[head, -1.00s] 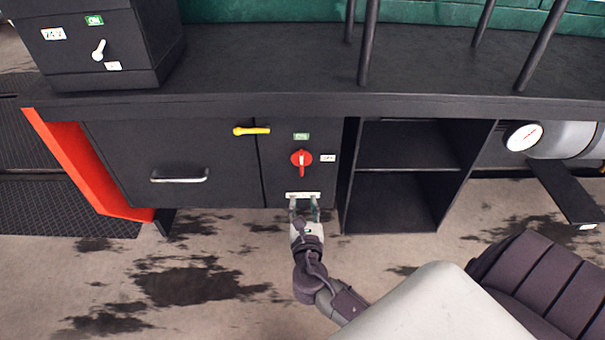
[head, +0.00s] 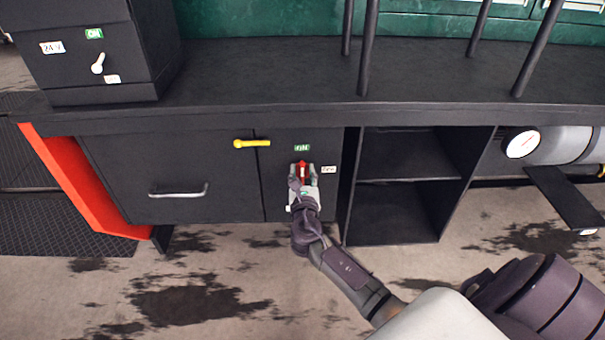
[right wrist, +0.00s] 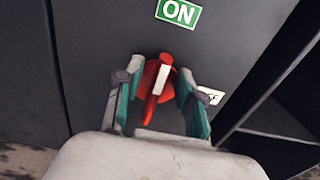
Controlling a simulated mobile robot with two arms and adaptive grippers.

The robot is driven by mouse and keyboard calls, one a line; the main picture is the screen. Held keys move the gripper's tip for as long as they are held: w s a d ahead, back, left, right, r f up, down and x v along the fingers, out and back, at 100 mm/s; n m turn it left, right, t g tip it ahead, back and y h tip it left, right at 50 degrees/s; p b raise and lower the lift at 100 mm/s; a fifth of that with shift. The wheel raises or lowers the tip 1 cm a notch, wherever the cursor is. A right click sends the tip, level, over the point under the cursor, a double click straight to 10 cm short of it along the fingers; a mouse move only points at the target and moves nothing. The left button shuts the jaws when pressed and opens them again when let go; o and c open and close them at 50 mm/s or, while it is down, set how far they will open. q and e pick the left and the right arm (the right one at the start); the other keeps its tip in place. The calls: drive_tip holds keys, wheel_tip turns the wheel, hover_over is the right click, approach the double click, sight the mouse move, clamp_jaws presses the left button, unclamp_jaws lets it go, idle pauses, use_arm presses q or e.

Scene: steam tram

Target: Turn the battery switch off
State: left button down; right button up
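The battery switch is a red rotary knob (head: 302,167) on the black cabinet front. In the right wrist view its red handle (right wrist: 151,108) runs nearly upright, with a white mark at its upper end towards the green ON label (right wrist: 179,12). An OFF label (head: 328,169) sits to the right of the knob; the right finger partly covers it in the right wrist view. My right gripper (head: 303,172) is open, with one finger on each side of the handle (right wrist: 155,88) and gaps visible between. My left gripper is not in view.
A yellow lever (head: 252,143) and a drawer handle (head: 178,192) are on the panel to the left. Open shelves (head: 405,184) lie to the right, then a grey cylinder with a gauge (head: 521,144). A black worktop edge (head: 250,120) overhangs above.

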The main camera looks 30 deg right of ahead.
drive_tip(key=shift+w, duration=0.1)
clamp_jaws()
